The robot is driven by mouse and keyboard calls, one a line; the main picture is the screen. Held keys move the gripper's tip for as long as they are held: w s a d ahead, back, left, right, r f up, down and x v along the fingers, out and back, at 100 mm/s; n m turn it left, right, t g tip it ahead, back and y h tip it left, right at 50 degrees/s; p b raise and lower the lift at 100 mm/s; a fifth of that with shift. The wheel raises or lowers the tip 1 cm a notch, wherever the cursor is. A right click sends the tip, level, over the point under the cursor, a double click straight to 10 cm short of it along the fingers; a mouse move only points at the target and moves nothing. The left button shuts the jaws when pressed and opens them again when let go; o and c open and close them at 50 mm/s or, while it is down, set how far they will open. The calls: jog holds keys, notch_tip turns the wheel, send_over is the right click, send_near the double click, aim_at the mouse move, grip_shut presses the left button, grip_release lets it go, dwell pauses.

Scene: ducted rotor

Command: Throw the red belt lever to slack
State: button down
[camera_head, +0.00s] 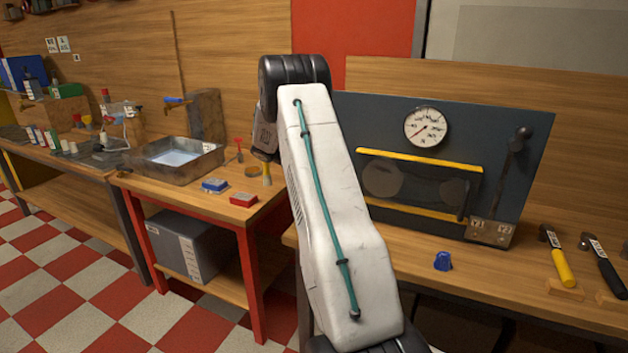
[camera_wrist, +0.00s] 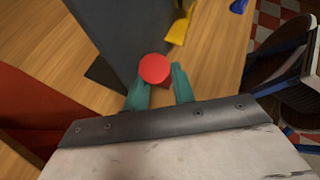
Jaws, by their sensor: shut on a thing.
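The red round knob of the belt lever (camera_wrist: 154,69) shows in the wrist view, at the tips of my gripper. My gripper (camera_wrist: 159,85) has teal fingers, one on each side of the knob, and is shut on it. The lever's shaft is not visible below the knob, so its tilt cannot be told. In the head view my white arm hides the gripper and the red lever. The dark rotor panel (camera_head: 345,115) stands upright on the bench, with a round gauge (camera_head: 425,127) and a yellow-edged belt guard (camera_head: 420,160) over round pulleys.
A black-knobbed lever (camera_head: 516,150) stands at the panel's right on a metal plate (camera_head: 489,231). A blue knob-like piece (camera_head: 443,261) and a yellow-handled tool (camera_head: 563,266) lie on the bench. A red-legged table (camera_head: 247,285) with a metal basin (camera_head: 172,165) stands to the left.

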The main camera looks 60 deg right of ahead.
jog(key=shift+w, duration=0.1)
jog(key=c, duration=1.5)
grip_release()
jog(key=shift+o, duration=0.2)
jog(key=v, duration=0.7)
jog(key=shift+w+a+r, duration=0.15)
jog(key=shift+w+r, duration=0.05)
jog(key=shift+w, duration=0.05)
